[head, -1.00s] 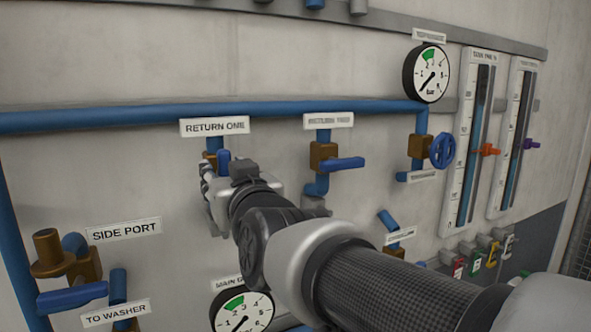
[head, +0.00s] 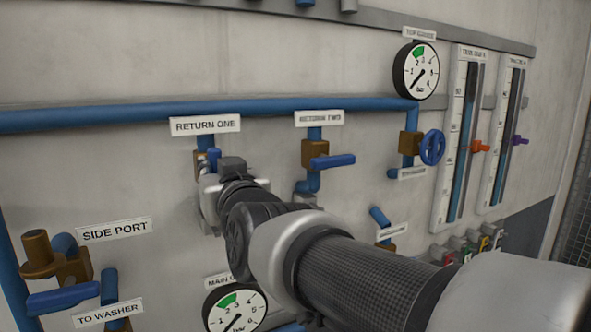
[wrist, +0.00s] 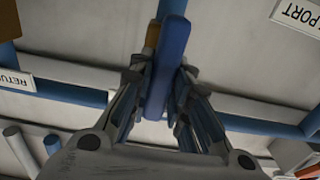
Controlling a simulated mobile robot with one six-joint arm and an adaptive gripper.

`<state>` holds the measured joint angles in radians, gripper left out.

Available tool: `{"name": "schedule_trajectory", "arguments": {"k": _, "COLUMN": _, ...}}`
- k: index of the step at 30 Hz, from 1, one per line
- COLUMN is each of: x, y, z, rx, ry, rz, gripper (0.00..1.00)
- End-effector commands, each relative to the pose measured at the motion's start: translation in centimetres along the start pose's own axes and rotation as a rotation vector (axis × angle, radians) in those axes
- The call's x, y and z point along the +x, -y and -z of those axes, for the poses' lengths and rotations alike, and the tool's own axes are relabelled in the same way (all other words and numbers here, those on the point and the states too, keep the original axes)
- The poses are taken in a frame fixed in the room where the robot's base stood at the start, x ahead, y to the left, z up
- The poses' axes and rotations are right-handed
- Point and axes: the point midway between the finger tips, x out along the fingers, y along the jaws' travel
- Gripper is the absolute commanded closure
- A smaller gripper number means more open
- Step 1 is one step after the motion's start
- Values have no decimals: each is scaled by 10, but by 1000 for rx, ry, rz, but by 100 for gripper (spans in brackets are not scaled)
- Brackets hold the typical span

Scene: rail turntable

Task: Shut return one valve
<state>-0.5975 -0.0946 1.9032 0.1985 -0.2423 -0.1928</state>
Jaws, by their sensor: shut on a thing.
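The return one valve has a brass body (head: 200,162) on a blue pipe, under the "RETURN ONE" label (head: 205,126). Its blue handle (head: 214,157) is mostly hidden behind my gripper (head: 207,192) in the head view. In the wrist view the blue handle (wrist: 168,55) runs between the two fingers of my gripper (wrist: 160,80), which is shut on it. A bit of the brass body (wrist: 151,38) shows behind the handle. The handle's exact angle to the pipe is hard to tell.
To the right is another valve with a blue lever (head: 332,161), then a blue handwheel (head: 432,147) under a gauge (head: 416,70). The side port valve (head: 60,265) is at lower left. The main gauge (head: 236,308) sits below my arm.

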Motion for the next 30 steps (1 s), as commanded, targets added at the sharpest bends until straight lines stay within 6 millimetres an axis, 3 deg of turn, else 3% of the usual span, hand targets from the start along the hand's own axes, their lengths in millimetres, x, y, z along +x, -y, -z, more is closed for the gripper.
{"name": "schedule_trajectory", "arguments": {"k": 14, "x": 0, "y": -1, "z": -1, "rx": 64, "ry": -3, "rz": 0, "gripper": 100}}
{"name": "schedule_trajectory", "arguments": {"k": 30, "x": 0, "y": -5, "z": -3, "rx": 509, "ry": -3, "rz": 0, "gripper": 100}}
